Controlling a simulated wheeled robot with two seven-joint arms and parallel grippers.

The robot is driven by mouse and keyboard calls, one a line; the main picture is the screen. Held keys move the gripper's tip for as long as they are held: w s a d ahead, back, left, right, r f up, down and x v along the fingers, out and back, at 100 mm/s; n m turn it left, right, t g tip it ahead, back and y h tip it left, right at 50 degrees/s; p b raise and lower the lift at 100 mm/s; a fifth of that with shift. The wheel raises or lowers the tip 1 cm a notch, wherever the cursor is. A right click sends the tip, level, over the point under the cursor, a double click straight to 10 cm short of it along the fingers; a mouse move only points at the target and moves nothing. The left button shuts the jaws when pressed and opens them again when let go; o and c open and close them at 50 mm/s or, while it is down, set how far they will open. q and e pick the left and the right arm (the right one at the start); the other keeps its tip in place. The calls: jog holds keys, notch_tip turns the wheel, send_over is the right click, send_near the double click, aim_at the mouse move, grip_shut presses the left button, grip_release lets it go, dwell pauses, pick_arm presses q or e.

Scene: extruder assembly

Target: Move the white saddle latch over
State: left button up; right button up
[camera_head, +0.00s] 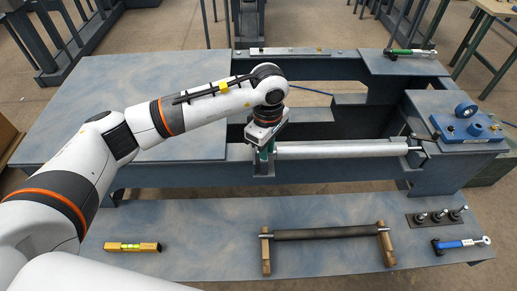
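My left gripper (266,153) points down over the left end of a long silver roller (340,149). Its greenish fingers are small and partly hidden by the wrist, so I cannot tell whether they are open or shut, or on what. I cannot make out a separate white latch there; the gripper covers that spot. My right gripper is not in view.
The blue-grey frame has an open well behind the roller. A blue block (467,124) sits at right, with a green-handled tool (411,52) behind. The front bench holds a yellow level (132,246), a dark roller (325,233) on wooden supports and a blue-handled tool (461,244).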

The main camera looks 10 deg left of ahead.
pick_arm(q)
jog(key=o, duration=0.4)
jog(key=shift+w+a, duration=0.1)
jog(key=shift+w, duration=0.15)
jog(key=shift+s, duration=0.1)
jog(key=shift+r+p, duration=1.5)
jog(key=shift+r, duration=1.5)
jog(key=shift+r+b, duration=1.2)
jog(key=shift+r, duration=4.8)
